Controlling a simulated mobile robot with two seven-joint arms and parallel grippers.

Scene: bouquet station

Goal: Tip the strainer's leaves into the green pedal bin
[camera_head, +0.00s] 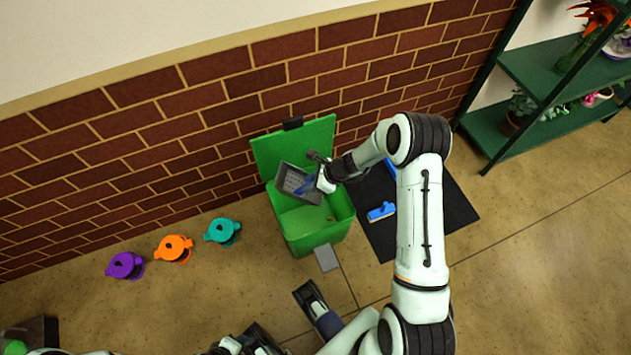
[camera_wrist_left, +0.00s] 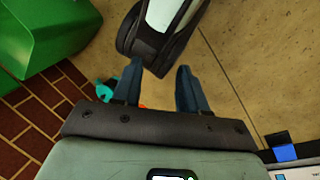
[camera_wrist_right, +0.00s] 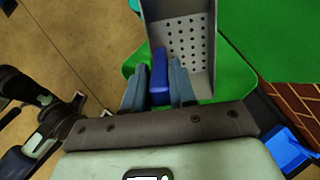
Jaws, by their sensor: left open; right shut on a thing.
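The grey strainer (camera_head: 298,183), a box with a perforated plate and a blue handle, is over the green pedal bin (camera_head: 320,232), whose lid (camera_head: 295,145) stands open against the wall. My right gripper (camera_head: 323,184) is shut on the blue handle (camera_wrist_right: 159,75). The strainer looks tilted over the bin's opening. In the right wrist view its perforated plate (camera_wrist_right: 187,42) shows bare, and I see no leaves in it. The bin's bottom is partly hidden by the strainer. My left gripper (camera_wrist_left: 158,88) is open and empty, low in front of the bin.
A grey pedal (camera_head: 326,257) sticks out at the bin's front. Purple (camera_head: 125,265), orange (camera_head: 174,248) and teal (camera_head: 222,231) round items stand left along the brick wall. A black mat (camera_head: 450,205) with a blue brush (camera_head: 381,211) lies right. A green shelf (camera_head: 490,130) stands beyond.

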